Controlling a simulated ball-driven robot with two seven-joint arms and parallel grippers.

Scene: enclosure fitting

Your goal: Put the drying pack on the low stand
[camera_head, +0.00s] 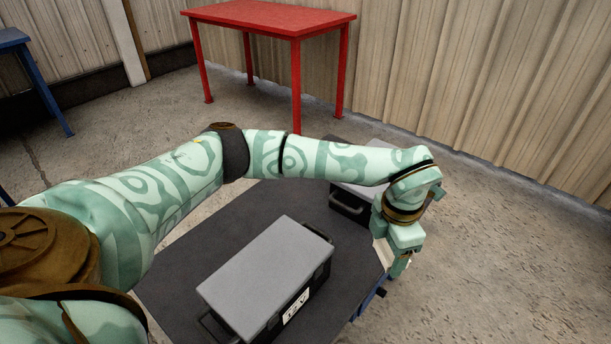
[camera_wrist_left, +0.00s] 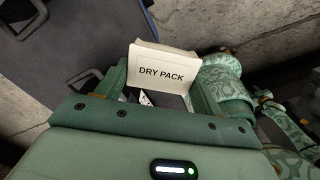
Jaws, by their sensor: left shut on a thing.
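The drying pack (camera_wrist_left: 163,66) is a white packet lettered "DRY PACK". In the left wrist view it sits between the fingers of my left gripper (camera_wrist_left: 160,92), which is shut on it. I cannot pick out a low stand with certainty in either view. My right gripper is not in view.
A grey-lidded case (camera_head: 266,272) stands on the dark grey table (camera_head: 185,280). A second grey-lidded case (camera_head: 350,200) is behind it, partly hidden by my left arm. A red table (camera_head: 270,18) stands by the wall. A blue table (camera_head: 14,38) is at far left. Floor is open at right.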

